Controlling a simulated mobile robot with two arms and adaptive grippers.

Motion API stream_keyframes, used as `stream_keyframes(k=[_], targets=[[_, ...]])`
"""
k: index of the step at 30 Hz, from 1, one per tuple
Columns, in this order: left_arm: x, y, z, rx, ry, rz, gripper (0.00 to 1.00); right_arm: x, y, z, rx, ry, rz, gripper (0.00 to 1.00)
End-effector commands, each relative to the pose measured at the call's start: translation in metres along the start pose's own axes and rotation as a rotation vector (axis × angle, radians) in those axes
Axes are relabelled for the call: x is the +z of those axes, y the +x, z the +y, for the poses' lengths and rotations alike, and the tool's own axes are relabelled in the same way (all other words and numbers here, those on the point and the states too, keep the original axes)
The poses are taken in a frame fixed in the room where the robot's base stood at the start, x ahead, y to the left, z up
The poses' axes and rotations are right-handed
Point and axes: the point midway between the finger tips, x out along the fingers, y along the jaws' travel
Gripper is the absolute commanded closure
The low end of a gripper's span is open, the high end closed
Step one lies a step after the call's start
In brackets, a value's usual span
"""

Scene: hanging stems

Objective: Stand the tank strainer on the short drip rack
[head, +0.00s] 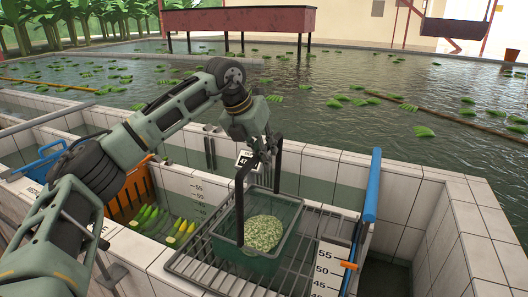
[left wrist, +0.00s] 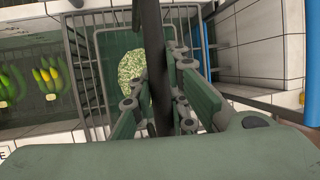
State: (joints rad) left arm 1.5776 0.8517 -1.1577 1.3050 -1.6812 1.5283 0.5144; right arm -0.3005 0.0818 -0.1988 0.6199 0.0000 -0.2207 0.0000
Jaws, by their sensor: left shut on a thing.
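The tank strainer (head: 228,256) is a dark green open box with a tall black handle, holding a mass of pale green bits (head: 263,233). My left gripper (head: 260,155) is shut on the top of the handle, with the box hanging upright below it. In the left wrist view the fingers (left wrist: 160,100) close on the dark handle, and the strainer's floor (left wrist: 110,60) shows beyond. The grey barred drip rack (head: 190,262) lies directly under and around the strainer. I cannot tell whether the strainer's base touches the bars. My right gripper is out of view.
A white depth scale (head: 328,268) with an orange pointer stands right of the rack, near a blue bar (head: 372,187). Left are an orange crate (head: 130,195), green and yellow produce (head: 180,232) in water, and a blue basket (head: 42,160). Tiled walls (head: 440,178) divide the tanks.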

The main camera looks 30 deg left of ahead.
Motion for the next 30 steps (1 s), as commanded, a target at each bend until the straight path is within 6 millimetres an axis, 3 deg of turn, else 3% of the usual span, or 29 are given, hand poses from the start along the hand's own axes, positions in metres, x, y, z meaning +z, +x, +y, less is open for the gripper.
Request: stream_keyframes(k=[21,22,30], targets=[[-0.0011,0.0037,0.0006,-0.001,0.0,-0.003,1.0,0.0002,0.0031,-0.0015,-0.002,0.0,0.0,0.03],[-0.0009,0.0032,0.0005,-0.001,0.0,-0.003,0.85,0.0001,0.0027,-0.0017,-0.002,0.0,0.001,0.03],[-0.0011,0.0034,0.0005,-0.001,0.0,-0.002,0.63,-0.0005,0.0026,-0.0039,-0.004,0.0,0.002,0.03]])
